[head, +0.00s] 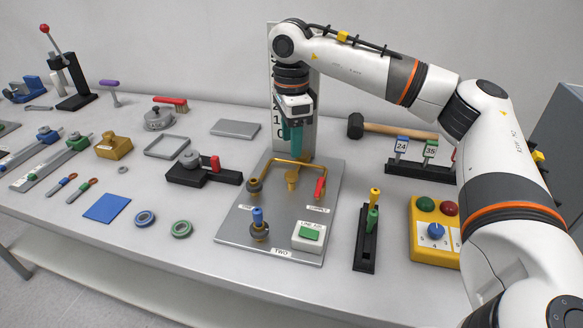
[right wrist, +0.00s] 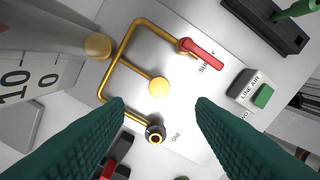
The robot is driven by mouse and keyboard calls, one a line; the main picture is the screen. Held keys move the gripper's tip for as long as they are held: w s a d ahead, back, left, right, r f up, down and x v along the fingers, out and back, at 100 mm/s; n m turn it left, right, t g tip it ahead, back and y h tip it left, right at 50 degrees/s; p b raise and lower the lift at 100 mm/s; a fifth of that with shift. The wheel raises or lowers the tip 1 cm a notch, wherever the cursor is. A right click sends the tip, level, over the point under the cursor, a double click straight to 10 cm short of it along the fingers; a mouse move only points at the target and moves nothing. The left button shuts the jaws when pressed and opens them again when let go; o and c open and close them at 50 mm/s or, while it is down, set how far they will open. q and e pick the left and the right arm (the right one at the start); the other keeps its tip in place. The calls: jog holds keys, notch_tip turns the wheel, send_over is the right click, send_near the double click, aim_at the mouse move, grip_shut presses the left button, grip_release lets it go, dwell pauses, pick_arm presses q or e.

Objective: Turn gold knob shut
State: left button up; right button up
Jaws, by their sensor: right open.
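The gold knob (head: 254,186) sits in a dark round collar at the left of the grey metal panel (head: 232,222), by a label. In the right wrist view the gold-centred knob (right wrist: 155,135) shows from above, near the label ONE. A gold pipe (head: 300,161) runs from it around to the red lever (head: 320,188); a gold round-topped post (head: 292,178) stands between. My right gripper (head: 291,140) points down above the back of the panel, behind the knob and apart from it. Its green fingers (right wrist: 160,108) are wide open and empty. My left gripper is not in view.
A blue knob (head: 258,217) and a green-buttoned box (head: 309,236) stand at the panel's front. A tall scale board (head: 308,125) rises close behind my right gripper. A black holder (head: 365,242) stands right of the panel, a black block with a red handle (head: 204,172) left.

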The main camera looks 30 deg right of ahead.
aim_at(292, 174)
notch_tip(292, 174, down, 8)
jog(key=shift+f, duration=0.2)
jog(key=c, duration=1)
jog(key=shift+o, duration=0.2)
jog(key=shift+m, duration=0.3)
